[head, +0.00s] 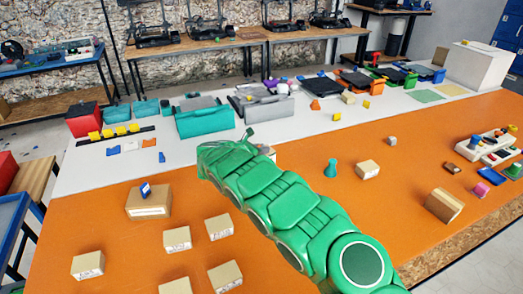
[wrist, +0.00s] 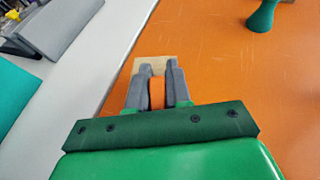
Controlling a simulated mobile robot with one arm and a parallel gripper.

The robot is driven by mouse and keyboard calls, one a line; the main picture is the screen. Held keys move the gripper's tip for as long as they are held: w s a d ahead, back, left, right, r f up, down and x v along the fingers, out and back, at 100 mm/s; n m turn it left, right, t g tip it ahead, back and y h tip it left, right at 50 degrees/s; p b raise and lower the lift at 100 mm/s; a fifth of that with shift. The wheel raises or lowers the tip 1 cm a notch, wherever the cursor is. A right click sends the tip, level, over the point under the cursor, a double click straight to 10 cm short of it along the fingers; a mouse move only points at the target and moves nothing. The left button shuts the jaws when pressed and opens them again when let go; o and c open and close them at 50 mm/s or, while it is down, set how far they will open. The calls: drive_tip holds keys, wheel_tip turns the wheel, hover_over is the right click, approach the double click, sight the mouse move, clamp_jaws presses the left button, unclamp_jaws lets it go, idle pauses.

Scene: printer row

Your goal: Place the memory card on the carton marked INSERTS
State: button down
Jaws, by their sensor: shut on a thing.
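I cannot tell for sure whether this is the memory card. A beige box-like thing (wrist: 155,63) shows just beyond the fingertips; whether they touch it is unclear. In the head view my green arm hides most of the gripper, and part of a beige thing (head: 267,150) shows beside it. Several labelled cartons stand on the orange table, among them one (head: 177,239) at front left; their print is too small to read, so I cannot pick out INSERTS.
A wider carton (head: 148,209) at left bears a small blue item (head: 145,190). A teal pawn-shaped piece (head: 330,169) and a beige block (head: 367,170) stand right of my arm. Printers and bins line the white strip behind.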

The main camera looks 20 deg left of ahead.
drive_tip(key=shift+f, duration=0.15)
drive_tip(key=c, duration=1.1)
unclamp_jaws()
drive_tip(key=shift+o, duration=0.2)
drive_tip(key=shift+s+a+r, duration=0.15)
drive_tip(key=shift+s+r, duration=0.1)
drive_tip(key=v, duration=1.1)
drive_tip(key=shift+s, duration=0.2)
drive_tip(key=shift+a, duration=0.1)
